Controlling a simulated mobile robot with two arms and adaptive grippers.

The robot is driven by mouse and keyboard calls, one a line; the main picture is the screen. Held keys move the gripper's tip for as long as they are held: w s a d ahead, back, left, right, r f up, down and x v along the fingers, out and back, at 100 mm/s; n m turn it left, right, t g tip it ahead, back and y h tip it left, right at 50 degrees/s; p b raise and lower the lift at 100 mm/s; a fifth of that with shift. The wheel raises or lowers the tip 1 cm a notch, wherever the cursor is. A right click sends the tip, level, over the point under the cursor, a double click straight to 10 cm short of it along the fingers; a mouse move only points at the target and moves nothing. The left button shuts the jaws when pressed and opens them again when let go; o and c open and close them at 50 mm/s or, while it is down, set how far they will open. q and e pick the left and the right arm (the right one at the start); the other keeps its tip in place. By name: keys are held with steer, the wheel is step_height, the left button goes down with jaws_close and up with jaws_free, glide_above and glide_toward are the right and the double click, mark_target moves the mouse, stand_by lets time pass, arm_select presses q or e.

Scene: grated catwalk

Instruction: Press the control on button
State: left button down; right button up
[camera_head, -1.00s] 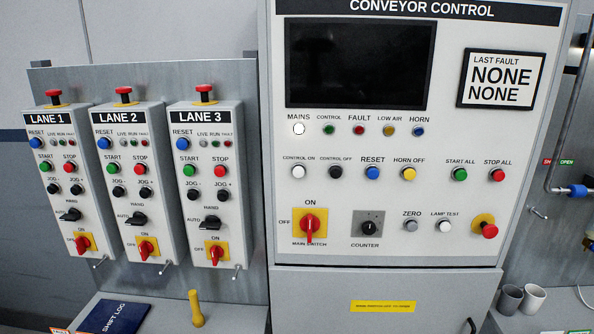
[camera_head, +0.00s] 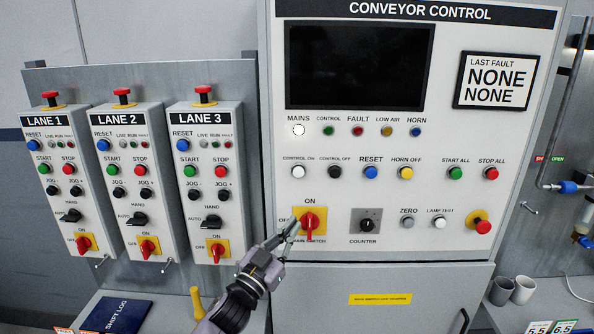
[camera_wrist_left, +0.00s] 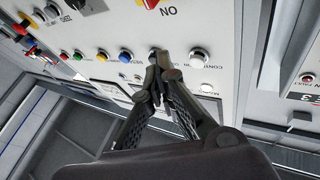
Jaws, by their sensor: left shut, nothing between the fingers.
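The white CONTROL ON button (camera_head: 298,171) is at the left end of the button row on the conveyor control panel, above the main switch. It also shows in the left wrist view (camera_wrist_left: 199,58), where the panel appears upside down, to the right of my fingertips. My left gripper (camera_head: 291,228) is shut and empty. In the head view its tips overlap the left side of the main switch plate, below the button. In the wrist view the tips (camera_wrist_left: 164,66) overlap the area around the black CONTROL OFF button (camera_head: 335,172). I see no contact with CONTROL ON. My right gripper is not in view.
The red main switch (camera_head: 309,222) sits on a yellow plate near my left gripper. The blue RESET button (camera_head: 371,172) is farther right. The screen (camera_head: 355,65) is dark. Lane boxes stand at the left, with a yellow-handled object (camera_head: 197,303) below.

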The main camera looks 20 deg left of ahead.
mark_target(299, 172)
arm_select(q)
step_height(299, 172, up, 10)
steer(key=s+d+m+t+h, duration=0.1)
steer(key=s+h, duration=0.1)
steer(key=h, duration=0.1)
steer(key=shift+s+d+m, duration=0.2)
steer(key=shift+s+m, duration=0.05)
steer(key=shift+m, duration=0.15)
steer(key=shift+w, duration=0.1)
steer(key=shift+w+a+b, duration=0.4)
steer(key=shift+w, duration=1)
steer(key=shift+w+a+b, duration=0.35)
steer(key=shift+w+a, duration=0.05)
steer(key=shift+w, duration=0.95)
steer(key=shift+w+a+b, duration=0.4)
steer(key=shift+w, duration=1)
steer(key=shift+w, duration=0.1)
steer(key=shift+w+a, duration=0.1)
steer(key=shift+w, duration=0.2)
